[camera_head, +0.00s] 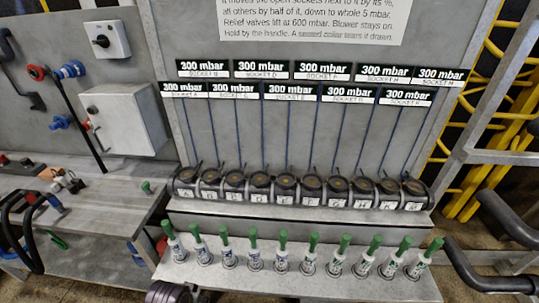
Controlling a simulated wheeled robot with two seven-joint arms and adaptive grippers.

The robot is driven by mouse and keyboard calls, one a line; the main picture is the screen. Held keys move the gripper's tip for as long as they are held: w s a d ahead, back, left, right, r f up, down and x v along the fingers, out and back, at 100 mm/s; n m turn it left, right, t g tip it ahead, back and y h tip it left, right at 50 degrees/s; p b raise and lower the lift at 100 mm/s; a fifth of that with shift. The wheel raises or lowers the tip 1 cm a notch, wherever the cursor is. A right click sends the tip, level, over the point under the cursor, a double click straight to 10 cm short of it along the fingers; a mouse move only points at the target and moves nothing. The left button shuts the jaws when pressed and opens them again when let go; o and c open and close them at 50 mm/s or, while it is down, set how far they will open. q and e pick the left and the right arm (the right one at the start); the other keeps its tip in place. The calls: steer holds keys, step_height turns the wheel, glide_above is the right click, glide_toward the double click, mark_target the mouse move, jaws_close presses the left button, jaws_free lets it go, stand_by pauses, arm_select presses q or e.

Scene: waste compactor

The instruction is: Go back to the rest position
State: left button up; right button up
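Neither of my grippers can be made out in the head view. A row of several black sockets (284,189) with lettered white tags stands on a grey ledge, each with a thin blue line above it. Below, several white plugs with green handles (282,256) stand upright in a row on a lower shelf (300,284). Above the sockets, two rows of labels (291,91) read 300 mbar. A white instruction sheet (315,15) hangs at the top, cut off by the picture's edge.
A grey bench (100,190) at left holds small tools and fittings. A grey box (125,118) and a switch box (106,40) are on the wall. Dark curved bars (465,270) reach in at lower right. Yellow hoses (500,130) hang behind a metal frame at right.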

arm_select(q)
steer(key=s+a+f, duration=0.1)
steer(key=s+f, duration=0.2)
steer(key=f, duration=0.8)
steer(key=s+a+f+g, duration=0.1)
steer(key=s+f, duration=0.2)
steer(key=f, duration=0.8)
steer(key=s+a+f, duration=0.1)
steer(key=s+f, duration=0.2)
steer(key=f, duration=0.8)
steer(key=s+a+f, duration=0.2)
steer(key=s+f, duration=0.4)
steer(key=s, duration=0.2)
steer(key=s+a+f, duration=0.3)
steer(key=s+f, duration=0.2)
steer(key=s, duration=0.3)
steer(key=shift+f+m+g+y, duration=0.3)
steer(key=shift+f+g, duration=0.05)
steer(key=shift+g, duration=0.05)
arm_select(e)
steer(key=shift+w, duration=0.15)
